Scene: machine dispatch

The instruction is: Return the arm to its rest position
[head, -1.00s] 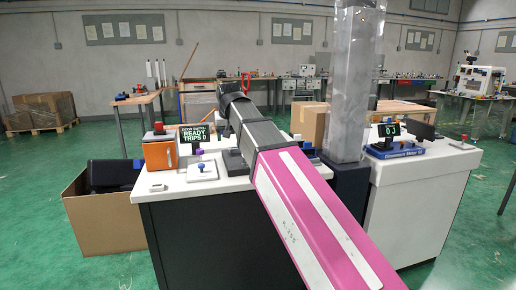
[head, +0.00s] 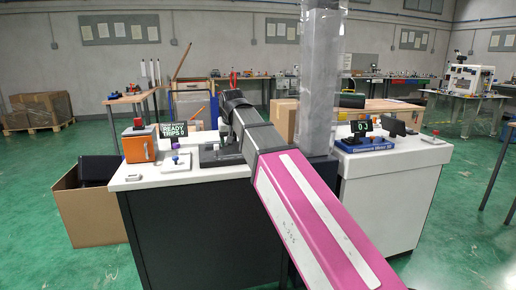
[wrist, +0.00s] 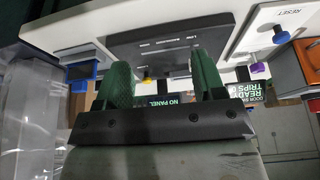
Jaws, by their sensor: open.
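My arm (head: 315,215) reaches from the lower right of the head view up over a white-topped counter (head: 150,182), its pink link nearest the camera. The far dark joint is bent at the arm's upper end. In the head view my gripper is hidden behind the arm. In the wrist view my gripper (wrist: 162,62) shows two green fingers spread apart with nothing held between them. A dark flat panel unit (wrist: 165,42) lies beyond the fingertips.
An orange box (head: 139,146), a "READY TRIPS 0" display (head: 173,130) and a white button plate (head: 176,164) stand on the counter. A transparent-wrapped pillar (head: 319,90) rises just right of my arm. A second white counter (head: 392,200) stands right. A cardboard box (head: 88,212) stands left.

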